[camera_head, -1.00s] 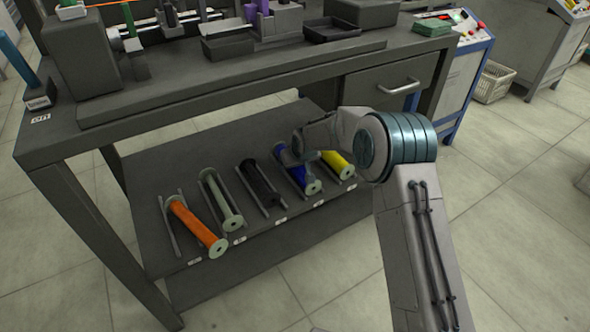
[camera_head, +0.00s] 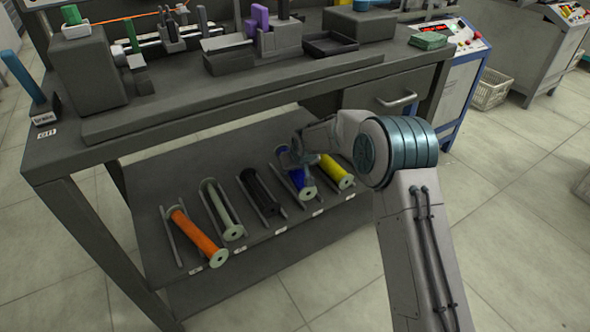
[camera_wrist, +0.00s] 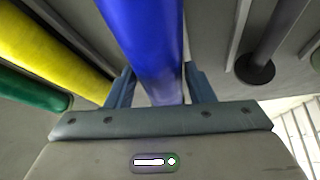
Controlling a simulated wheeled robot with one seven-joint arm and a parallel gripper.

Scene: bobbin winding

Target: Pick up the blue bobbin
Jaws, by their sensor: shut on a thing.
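The blue bobbin (camera_head: 291,176) lies on the lower shelf in its rack slot, between the black and the yellow bobbins. It has a pale green end disc (camera_head: 308,193). My gripper (camera_head: 297,158) is over it and partly hides it in the head view. In the wrist view the blue bobbin (camera_wrist: 145,45) runs between the two fingers of my gripper (camera_wrist: 152,90), one on each side. The gripper is shut on it. I cannot tell whether the bobbin is clear of the rack.
The yellow bobbin (camera_head: 334,170) lies close at the right. The black bobbin (camera_head: 260,192), a grey-green one (camera_head: 221,208) and an orange one (camera_head: 196,234) lie at the left. The dark bench top (camera_head: 230,100) overhangs the shelf (camera_head: 160,262). A drawer (camera_head: 375,100) is above right.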

